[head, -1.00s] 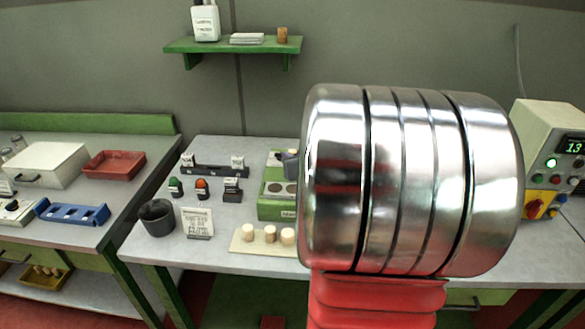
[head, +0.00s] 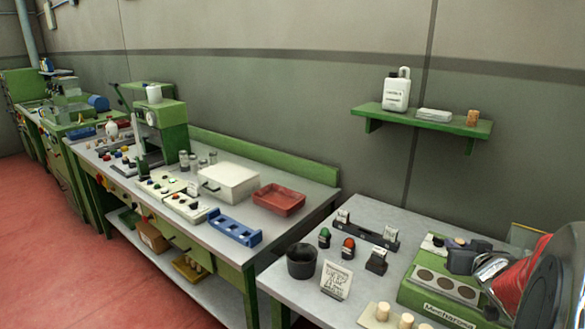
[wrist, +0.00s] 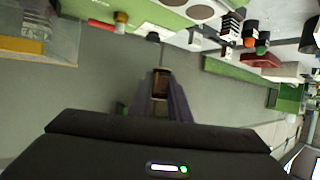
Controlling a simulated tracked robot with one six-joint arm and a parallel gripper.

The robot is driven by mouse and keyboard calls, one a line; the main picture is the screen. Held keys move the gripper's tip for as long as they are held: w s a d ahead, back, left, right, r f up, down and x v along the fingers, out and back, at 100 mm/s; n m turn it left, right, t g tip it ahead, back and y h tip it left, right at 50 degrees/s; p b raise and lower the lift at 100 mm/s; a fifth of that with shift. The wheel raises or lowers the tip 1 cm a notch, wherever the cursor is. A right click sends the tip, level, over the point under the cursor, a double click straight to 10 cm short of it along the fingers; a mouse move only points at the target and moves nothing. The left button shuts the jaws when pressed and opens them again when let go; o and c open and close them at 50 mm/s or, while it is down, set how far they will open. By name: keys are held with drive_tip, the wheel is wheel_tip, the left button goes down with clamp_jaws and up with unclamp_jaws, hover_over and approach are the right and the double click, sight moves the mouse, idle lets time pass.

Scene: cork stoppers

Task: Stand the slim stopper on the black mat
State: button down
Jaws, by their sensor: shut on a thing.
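In the wrist view my gripper (wrist: 160,100) is shut on a small brown stopper (wrist: 161,83) held between its dark fingertips. The fingers cover part of it, so its full shape is hidden. In the head view my gripper and the held stopper are out of sight; only part of my arm shows at the right edge. Pale stoppers, including one on the left (head: 382,311), stand on a light board at the front of the right bench. I cannot make out the black mat in either view.
The right bench (head: 312,293) holds a black cup (head: 301,261), a small sign (head: 336,281) and a green device with round pads (head: 445,287). A green wall shelf (head: 422,121) carries a white bottle and a cork (head: 472,117). A longer, cluttered bench stands left, with red floor before it.

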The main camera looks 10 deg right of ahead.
drive_tip(key=w+a+f+n+t+y, duration=0.1)
drive_tip(key=w+a+f+y, duration=0.1)
drive_tip(key=w+a, duration=0.55)
drive_tip(key=w+a+f+n+y, duration=0.15)
drive_tip(key=w+a, duration=0.35)
drive_tip(key=a, duration=0.6)
drive_tip(key=w+a+f+n+y, duration=0.1)
drive_tip(key=a+f, duration=0.2)
drive_tip(key=a, duration=0.7)
drive_tip(key=w+a+f+n+y, duration=0.1)
drive_tip(key=w+a+f, duration=0.1)
drive_tip(key=a, duration=0.8)
drive_tip(key=shift+w+f, duration=0.3)
drive_tip(key=shift+f, duration=0.6)
